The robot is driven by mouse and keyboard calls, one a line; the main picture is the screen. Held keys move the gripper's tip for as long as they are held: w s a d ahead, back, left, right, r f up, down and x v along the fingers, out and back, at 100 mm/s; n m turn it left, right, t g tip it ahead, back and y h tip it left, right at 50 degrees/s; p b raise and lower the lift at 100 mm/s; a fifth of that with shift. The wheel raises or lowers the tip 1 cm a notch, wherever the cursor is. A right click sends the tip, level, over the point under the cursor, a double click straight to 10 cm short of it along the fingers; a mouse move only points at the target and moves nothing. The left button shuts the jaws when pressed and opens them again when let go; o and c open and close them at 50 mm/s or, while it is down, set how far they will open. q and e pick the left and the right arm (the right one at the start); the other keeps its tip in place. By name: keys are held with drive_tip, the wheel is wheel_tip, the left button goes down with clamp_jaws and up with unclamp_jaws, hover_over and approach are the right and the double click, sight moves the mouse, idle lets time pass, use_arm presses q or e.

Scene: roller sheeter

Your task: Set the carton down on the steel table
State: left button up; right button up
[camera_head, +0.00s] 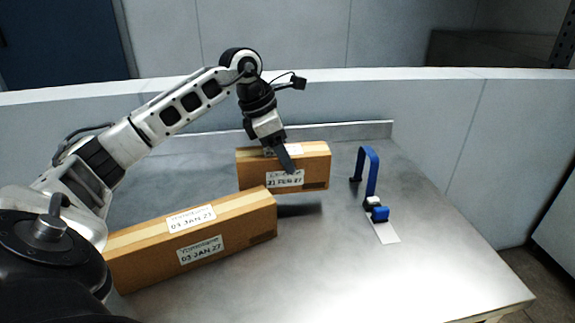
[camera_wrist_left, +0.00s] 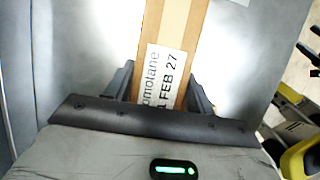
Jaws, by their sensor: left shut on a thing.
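A brown carton (camera_head: 253,173) with a white label dated FEB 27 is held by my left gripper (camera_head: 287,160), whose fingers are shut across it. A shadow falls on the table below the carton, so it appears to hang a little above the surface. The wrist view shows the same carton (camera_wrist_left: 180,28) between both fingers (camera_wrist_left: 160,88), its label facing the camera. The steel table (camera_head: 330,270) spreads under it. My right gripper is not in view.
A longer carton (camera_head: 140,262) labelled 03 JAN 27 lies on the table in front and to the left. A blue hoop-shaped tool (camera_head: 373,170) with a white strip (camera_head: 384,232) stands right of the held carton. A low raised edge (camera_head: 350,130) runs along the back. The front right is clear.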

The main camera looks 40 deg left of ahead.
use_arm(q)
drive_tip(key=shift+w+d+f, duration=0.15)
drive_tip(key=shift+f, duration=0.05)
drive_tip(key=shift+w+d+f, duration=0.1)
drive_tip(key=shift+f, duration=0.8)
drive_tip(key=shift+w+d+f, duration=0.1)
drive_tip(key=shift+f, duration=0.75)
drive_tip(key=shift+a+f, duration=0.1)
drive_tip(key=o, duration=1.2)
drive_tip(key=v, duration=1.2)
drive_tip(key=shift+p, duration=0.35)
